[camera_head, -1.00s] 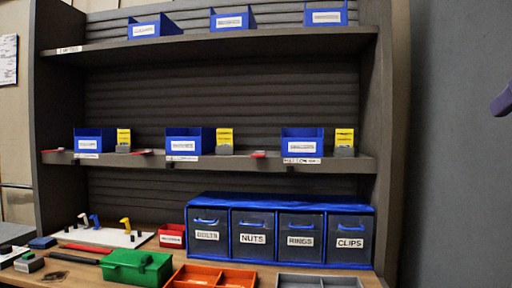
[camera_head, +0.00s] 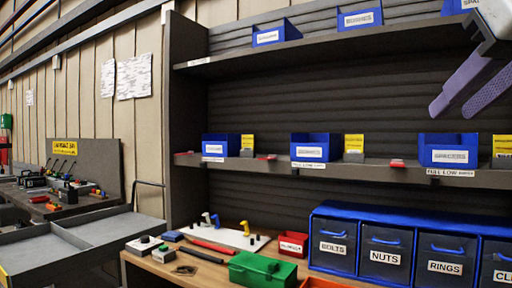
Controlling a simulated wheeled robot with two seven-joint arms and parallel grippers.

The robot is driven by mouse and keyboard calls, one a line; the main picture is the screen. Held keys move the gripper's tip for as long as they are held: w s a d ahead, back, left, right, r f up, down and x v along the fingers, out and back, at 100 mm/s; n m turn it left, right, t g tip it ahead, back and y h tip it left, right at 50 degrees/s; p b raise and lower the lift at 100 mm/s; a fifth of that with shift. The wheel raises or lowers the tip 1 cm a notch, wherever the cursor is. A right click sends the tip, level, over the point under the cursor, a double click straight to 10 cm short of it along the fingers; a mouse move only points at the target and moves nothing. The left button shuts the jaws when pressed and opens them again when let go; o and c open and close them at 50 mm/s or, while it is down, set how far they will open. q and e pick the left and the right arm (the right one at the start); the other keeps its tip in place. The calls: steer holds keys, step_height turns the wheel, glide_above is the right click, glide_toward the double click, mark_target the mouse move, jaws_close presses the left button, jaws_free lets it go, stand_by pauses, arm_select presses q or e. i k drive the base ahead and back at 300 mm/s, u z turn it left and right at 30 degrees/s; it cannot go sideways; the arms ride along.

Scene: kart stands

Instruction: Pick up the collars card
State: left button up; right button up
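Yellow cards stand upright in small grey holders on the middle shelf beside blue bins: a left card (camera_head: 248,142), a middle card (camera_head: 354,144) and a right card (camera_head: 502,146) cut by the picture edge. Their print is too small to read, so I cannot tell which is the collars card. My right gripper (camera_head: 454,111) hangs at the upper right, in front of the shelves. Its two purple fingers point down and left, apart, with nothing between them. My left gripper is not in view.
Blue bins (camera_head: 309,148) and red pieces (camera_head: 397,163) sit along the middle shelf (camera_head: 345,170). Below are a blue drawer unit (camera_head: 387,226), a green box (camera_head: 262,269) and a red bin (camera_head: 292,244). A grey cart (camera_head: 40,254) stands at the left.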

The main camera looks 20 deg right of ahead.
mark_target(247, 140)
steer(key=u, duration=0.9)
steer(key=i, duration=1.8)
steer(key=z, duration=0.65)
steer(key=i, duration=1.5)
steer(key=z, duration=1.2)
